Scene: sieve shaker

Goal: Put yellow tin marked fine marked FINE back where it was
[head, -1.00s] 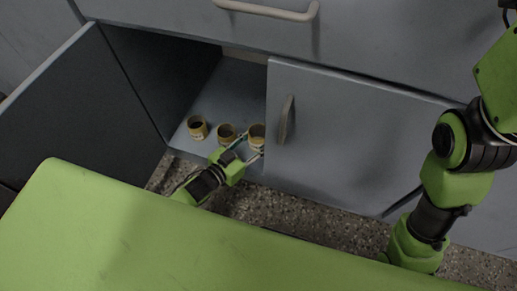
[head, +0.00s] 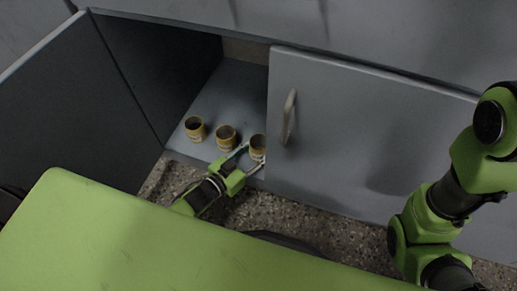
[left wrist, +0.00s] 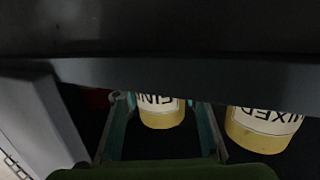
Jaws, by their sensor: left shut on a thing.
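The yellow tin marked FINE (head: 258,143) is the rightmost of three tins in the open lower cabinet, near its front edge. My left gripper (head: 254,156) is shut on it, one finger on each side. In the left wrist view the FINE tin (left wrist: 162,115) is between the fingers, its label upside down. Whether its base touches the cabinet floor I cannot tell. My right gripper is out of view.
A tin marked MIXED (left wrist: 265,130) stands beside the held one; in the head view it appears as the middle tin (head: 225,139). Another tin (head: 194,130) stands left. The closed door (head: 340,130) is close on the right; the open door (head: 75,110) is at left.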

